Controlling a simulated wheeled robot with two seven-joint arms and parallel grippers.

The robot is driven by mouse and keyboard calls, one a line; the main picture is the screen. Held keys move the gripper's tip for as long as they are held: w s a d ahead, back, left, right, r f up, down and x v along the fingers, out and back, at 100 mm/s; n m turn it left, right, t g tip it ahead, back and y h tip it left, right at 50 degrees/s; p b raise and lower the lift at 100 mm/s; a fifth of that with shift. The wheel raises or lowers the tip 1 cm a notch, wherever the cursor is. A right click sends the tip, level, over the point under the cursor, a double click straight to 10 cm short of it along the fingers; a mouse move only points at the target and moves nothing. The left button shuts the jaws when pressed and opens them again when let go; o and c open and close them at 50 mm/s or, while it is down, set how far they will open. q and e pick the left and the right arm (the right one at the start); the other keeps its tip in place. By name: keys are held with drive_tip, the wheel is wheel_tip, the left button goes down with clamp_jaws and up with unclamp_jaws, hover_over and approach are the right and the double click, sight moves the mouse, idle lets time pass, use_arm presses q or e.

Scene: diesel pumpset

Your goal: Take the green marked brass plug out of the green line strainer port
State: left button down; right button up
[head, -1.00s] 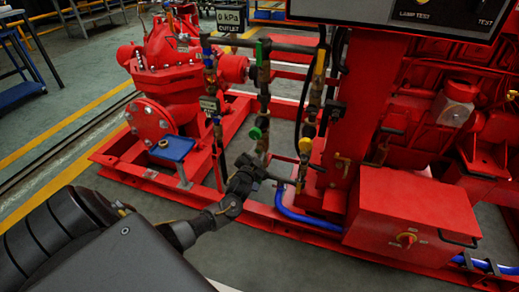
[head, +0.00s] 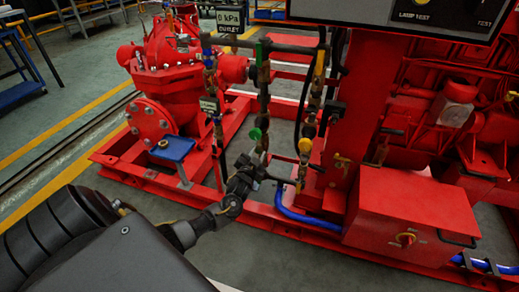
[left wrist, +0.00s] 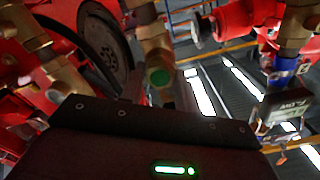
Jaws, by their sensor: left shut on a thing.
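My left gripper (head: 252,172) reaches in from the left in the head view, to the foot of the green line (head: 264,105), a thin upright pipe with green parts. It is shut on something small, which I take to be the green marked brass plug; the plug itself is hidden. In the left wrist view, a slanted brass strainer (left wrist: 153,40) ends in a round green face (left wrist: 160,76), just beyond the dark gripper body (left wrist: 150,140). I cannot tell whether this face is the bare port. My right gripper is not in view.
A yellow-marked line (head: 305,145) stands close to the right of the green line. A blue hose (head: 300,217) runs below to the red box (head: 410,215). The red pump (head: 170,75) and a blue pad (head: 172,148) are on the left. Floor is free in front of the red frame.

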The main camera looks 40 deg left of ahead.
sight(258, 151)
use_arm(q)
drive_tip(key=n, duration=0.4)
drive_tip(key=shift+n, duration=0.3)
drive_tip(key=n, duration=0.4)
drive_tip(key=shift+n, duration=0.3)
drive_tip(key=c, duration=1.6)
unclamp_jaws()
drive_tip(key=c, duration=0.5)
drive_tip(key=shift+p+v, duration=0.8)
drive_tip(key=shift+v, duration=0.1)
drive_tip(key=shift+s+d+r+p, duration=0.1)
drive_tip(key=shift+s+d+p, duration=0.15)
drive_tip(key=shift+s+p, duration=0.3)
drive_tip(key=shift+p+v, duration=1)
drive_tip(key=shift+v, duration=0.85)
